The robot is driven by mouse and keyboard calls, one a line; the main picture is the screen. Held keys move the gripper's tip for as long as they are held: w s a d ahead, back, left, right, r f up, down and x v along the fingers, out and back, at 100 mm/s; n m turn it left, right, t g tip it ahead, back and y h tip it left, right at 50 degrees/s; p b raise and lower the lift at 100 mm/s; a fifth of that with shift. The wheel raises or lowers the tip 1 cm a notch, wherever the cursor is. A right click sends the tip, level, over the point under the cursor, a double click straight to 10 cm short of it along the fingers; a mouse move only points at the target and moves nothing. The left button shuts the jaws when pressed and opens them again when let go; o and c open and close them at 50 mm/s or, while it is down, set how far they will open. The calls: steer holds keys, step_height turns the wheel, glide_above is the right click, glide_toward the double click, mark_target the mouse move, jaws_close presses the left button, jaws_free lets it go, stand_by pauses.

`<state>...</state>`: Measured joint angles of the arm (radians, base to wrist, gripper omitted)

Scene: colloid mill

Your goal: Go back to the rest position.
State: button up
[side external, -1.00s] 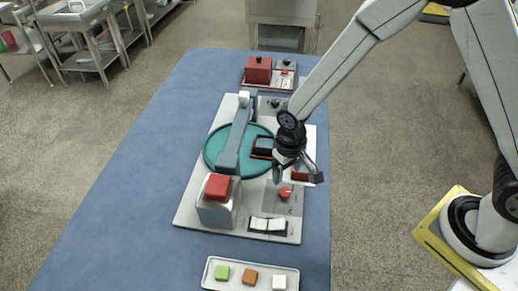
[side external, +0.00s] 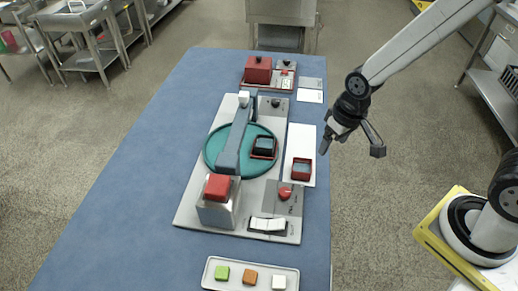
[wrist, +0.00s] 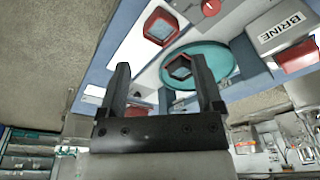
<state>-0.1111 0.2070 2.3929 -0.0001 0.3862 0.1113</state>
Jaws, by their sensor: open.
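My gripper (side external: 350,146) is open and empty. It hangs in the air to the right of the blue table (side external: 135,150), clear of the mill. In the wrist view my gripper (wrist: 163,78) shows two dark fingers spread wide with nothing between them. The colloid mill has a grey base plate (side external: 190,212), a teal round disc (side external: 213,153) and a grey arm across it. A red-rimmed square cup (side external: 263,147) sits on the disc. A second red-rimmed cup (side external: 302,168) sits on a white panel at the right side.
A red-topped metal block (side external: 217,187) stands at the mill's front left; the wrist view shows a block labelled BRINE (wrist: 283,27). A red knob (side external: 285,193) and white switches (side external: 268,225) are nearby. A tray (side external: 211,279) holds green, brown and white cubes. A red box (side external: 258,70) stands at the back.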

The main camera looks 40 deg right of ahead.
steer(key=shift+t, duration=0.4)
steer(key=s+d+r, duration=0.1)
steer(key=s, duration=0.1)
steer(key=s+d+r, duration=0.1)
steer(key=s+d, duration=0.1)
steer(key=shift+d+r, duration=0.2)
steer(key=shift+d, duration=0.1)
stand_by(0.5)
